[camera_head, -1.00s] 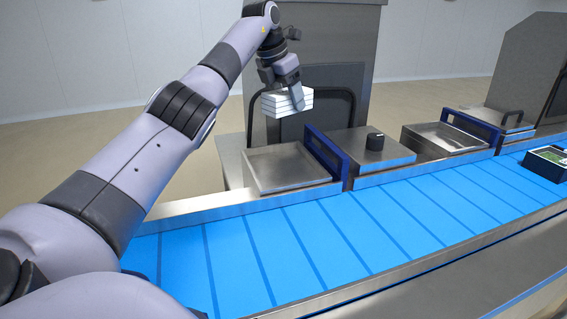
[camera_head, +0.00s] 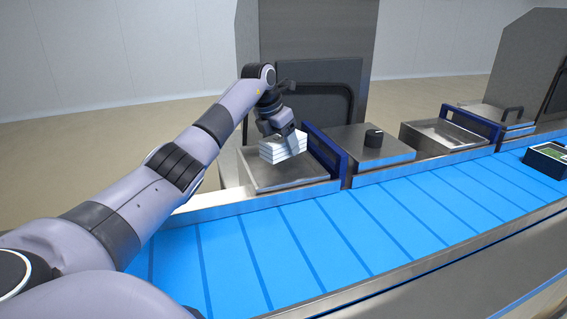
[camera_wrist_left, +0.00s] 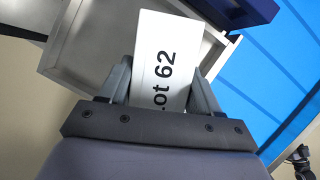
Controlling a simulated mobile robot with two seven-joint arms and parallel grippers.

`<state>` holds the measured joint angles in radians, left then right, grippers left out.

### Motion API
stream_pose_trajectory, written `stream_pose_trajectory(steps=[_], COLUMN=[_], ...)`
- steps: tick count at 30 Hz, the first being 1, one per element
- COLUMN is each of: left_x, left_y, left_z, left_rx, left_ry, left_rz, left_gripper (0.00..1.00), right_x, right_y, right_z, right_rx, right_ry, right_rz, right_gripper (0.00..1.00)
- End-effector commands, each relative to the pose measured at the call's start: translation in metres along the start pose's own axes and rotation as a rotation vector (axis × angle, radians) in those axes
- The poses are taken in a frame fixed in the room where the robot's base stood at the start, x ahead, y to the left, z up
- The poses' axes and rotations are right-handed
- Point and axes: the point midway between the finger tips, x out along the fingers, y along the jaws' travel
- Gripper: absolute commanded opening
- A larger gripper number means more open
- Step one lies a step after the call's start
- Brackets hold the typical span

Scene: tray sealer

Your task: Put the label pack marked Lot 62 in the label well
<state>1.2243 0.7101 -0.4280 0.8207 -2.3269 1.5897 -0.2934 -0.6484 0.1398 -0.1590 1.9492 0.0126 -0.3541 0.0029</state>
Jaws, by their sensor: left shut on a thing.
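The white label pack (camera_head: 283,150) is a stack of white layers, and its top reads "Lot 62" in the left wrist view (camera_wrist_left: 160,62). My left gripper (camera_head: 284,138) is shut on it, with one finger on each side of the pack. The pack is over a shallow square metal tray at the near left of the machine, which looks like the label well (camera_head: 262,177). I cannot tell whether the pack touches the well's floor. In the left wrist view the well's rim (camera_wrist_left: 60,36) shows beyond the pack. My right gripper is not in view.
A blue upright guard (camera_head: 326,148) stands just right of the well. A blue conveyor (camera_head: 330,230) runs in front, with a dark packed tray (camera_head: 548,160) at the far right.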

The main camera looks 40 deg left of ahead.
Motion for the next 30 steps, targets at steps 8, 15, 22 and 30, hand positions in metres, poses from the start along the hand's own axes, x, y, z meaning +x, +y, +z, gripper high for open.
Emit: stream_pose_trajectory(steps=[8, 15, 22, 30], left_x=[0.023, 0.051, 0.056, 0.059], left_y=[0.0, -0.001, 0.0, 0.0], left_z=[-0.009, -0.021, -0.023, -0.024], left_rx=[0.001, 0.001, 0.001, 0.001], left_ry=[-0.002, 0.0, -0.003, -0.001], left_rz=[0.0, -0.003, 0.0, -0.001], left_gripper=[0.24, 0.24, 0.24, 0.88], right_x=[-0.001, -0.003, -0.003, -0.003], right_y=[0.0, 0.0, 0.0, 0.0], right_z=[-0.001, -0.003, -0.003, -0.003], right_rx=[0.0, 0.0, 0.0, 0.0], right_ry=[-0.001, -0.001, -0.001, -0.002], right_rz=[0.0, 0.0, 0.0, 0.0], right_gripper=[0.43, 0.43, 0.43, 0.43])
